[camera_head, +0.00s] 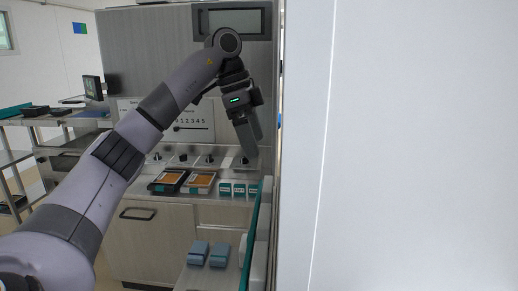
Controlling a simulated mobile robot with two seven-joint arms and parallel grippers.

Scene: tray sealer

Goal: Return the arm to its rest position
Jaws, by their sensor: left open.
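My left arm (100,180) reaches up from the lower left corner and bends down at its wrist. My left gripper (249,152) hangs in front of the sealing machine (150,60), pointing down. It is seen nearly side-on, is open, and I see nothing held in it. It is above the counter (140,184), close to the row of knobs (183,158) on the machine's lower panel. My right gripper is not in view.
A large pale panel (420,140) fills the right side. Trays with orange contents (201,180) and small teal-and-white boxes (238,188) sit on the counter. Blue-grey objects (219,254) lie on a lower shelf. Shelving (30,120) stands at left.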

